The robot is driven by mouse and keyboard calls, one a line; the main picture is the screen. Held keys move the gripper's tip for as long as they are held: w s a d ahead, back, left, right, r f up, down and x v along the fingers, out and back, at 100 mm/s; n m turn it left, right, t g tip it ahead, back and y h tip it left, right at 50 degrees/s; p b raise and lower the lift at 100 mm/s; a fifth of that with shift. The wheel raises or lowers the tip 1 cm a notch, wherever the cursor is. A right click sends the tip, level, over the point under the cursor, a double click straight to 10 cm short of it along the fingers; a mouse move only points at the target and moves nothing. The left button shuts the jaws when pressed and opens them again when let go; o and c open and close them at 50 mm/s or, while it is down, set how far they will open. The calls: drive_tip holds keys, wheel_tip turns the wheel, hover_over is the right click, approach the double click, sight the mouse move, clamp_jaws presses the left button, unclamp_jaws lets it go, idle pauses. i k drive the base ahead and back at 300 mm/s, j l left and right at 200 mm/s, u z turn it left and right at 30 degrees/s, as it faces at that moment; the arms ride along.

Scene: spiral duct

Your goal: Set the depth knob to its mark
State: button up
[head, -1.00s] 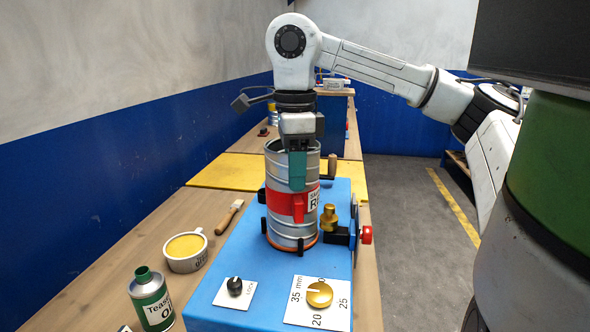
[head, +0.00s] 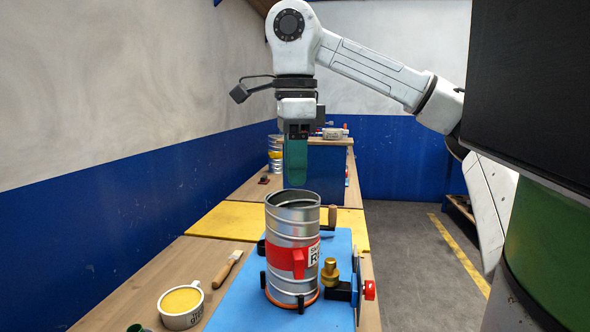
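The depth knob and its numbered dial plate are not in the current view; the frame cuts off the near part of the blue base (head: 247,305). A spiral metal duct (head: 292,222) with a red band stands upright on that base. My gripper (head: 297,184) points down above and behind the duct's open top, apart from it. Its teal fingers overlap from this angle, so I cannot tell whether they are open or shut. I see nothing held below them.
A brass-topped fitting (head: 329,272) and a red knob (head: 369,290) sit right of the duct. A tub of yellow paste (head: 181,306) and a brush (head: 228,269) lie left on the wooden bench. A yellow mat (head: 228,221) lies behind.

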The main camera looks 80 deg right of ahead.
sight(369, 289)
drive_tip(key=k, duration=1.5)
